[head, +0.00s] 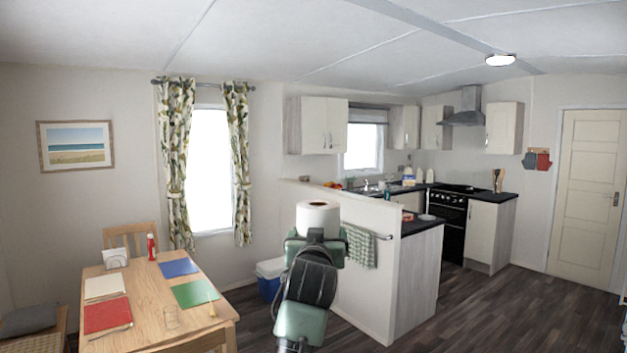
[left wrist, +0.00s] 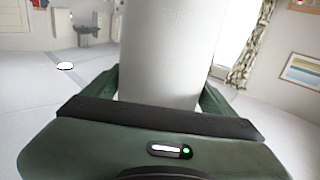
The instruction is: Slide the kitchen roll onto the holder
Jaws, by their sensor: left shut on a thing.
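The white kitchen roll (head: 318,219) is upright in the middle of the head view, with the brown core hole showing at its top. My left gripper (head: 317,238) is shut on it, with its green body below and around the lower part of the roll. In the left wrist view the roll (left wrist: 168,50) fills the middle, between the green fingers of the left gripper (left wrist: 160,90). I cannot make out the roll holder in either view; the arm and roll hide part of the scene. My right gripper is not in view.
A half-height partition (head: 372,285) with a towel rail and checked towel (head: 360,247) stands just right of the roll. Behind it are a dark worktop (head: 425,222) and a cooker (head: 451,225). A wooden dining table (head: 150,300) is at left, a blue cool box (head: 269,288) behind the arm. Floor at right is clear.

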